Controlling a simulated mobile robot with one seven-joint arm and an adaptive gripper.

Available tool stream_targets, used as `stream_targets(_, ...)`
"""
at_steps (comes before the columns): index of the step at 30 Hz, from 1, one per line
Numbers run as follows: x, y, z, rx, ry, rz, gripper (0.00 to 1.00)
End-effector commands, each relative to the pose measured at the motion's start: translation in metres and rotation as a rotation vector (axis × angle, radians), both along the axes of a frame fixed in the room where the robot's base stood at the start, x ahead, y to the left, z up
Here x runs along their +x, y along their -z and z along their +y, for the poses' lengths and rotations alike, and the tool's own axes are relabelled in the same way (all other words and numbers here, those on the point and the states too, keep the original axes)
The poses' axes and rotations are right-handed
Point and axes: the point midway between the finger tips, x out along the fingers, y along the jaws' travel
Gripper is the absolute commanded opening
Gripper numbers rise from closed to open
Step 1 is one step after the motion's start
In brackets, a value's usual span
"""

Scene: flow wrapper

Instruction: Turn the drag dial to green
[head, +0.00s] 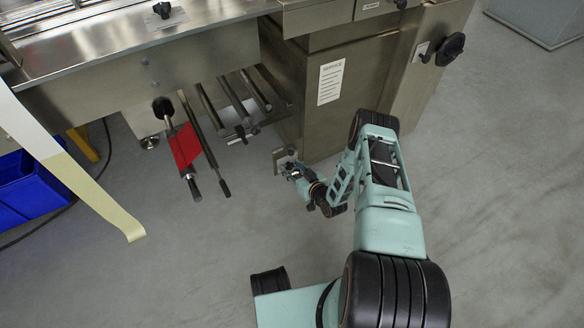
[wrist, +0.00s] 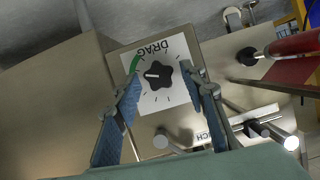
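The drag dial (wrist: 160,77) is a black star-shaped knob on a white card (wrist: 152,100) marked DRAG, seen in the wrist view. Its white pointer line points left in the picture. A green arc (wrist: 134,63) lies at the card's upper left, a little above the pointer's direction. My gripper (wrist: 167,82) is open, with one blue-padded finger on each side of the dial; I cannot tell whether either touches it. In the head view my gripper (head: 292,170) is at a small bracket plate (head: 280,157) beside the machine; the dial face is not visible there.
A spindle with a red roll (head: 185,146) and several bare metal rods (head: 230,100) stick out left of my gripper. The steel cabinet (head: 310,130) stands just behind it. A hanging film strip (head: 85,185) and blue bin (head: 30,188) are farther left. The floor in front is mostly clear.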

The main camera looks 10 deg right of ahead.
Motion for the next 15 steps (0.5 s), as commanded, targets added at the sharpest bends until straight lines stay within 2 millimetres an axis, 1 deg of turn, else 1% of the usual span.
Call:
stream_targets(1,0.0,0.0,0.0,0.0,0.0,0.0,0.31)
stream_targets(9,0.0001,-0.0001,0.0,0.0,0.0,0.0,0.01)
stream_targets(15,0.0006,-0.0001,-0.0013,0.041,0.002,0.011,0.0)
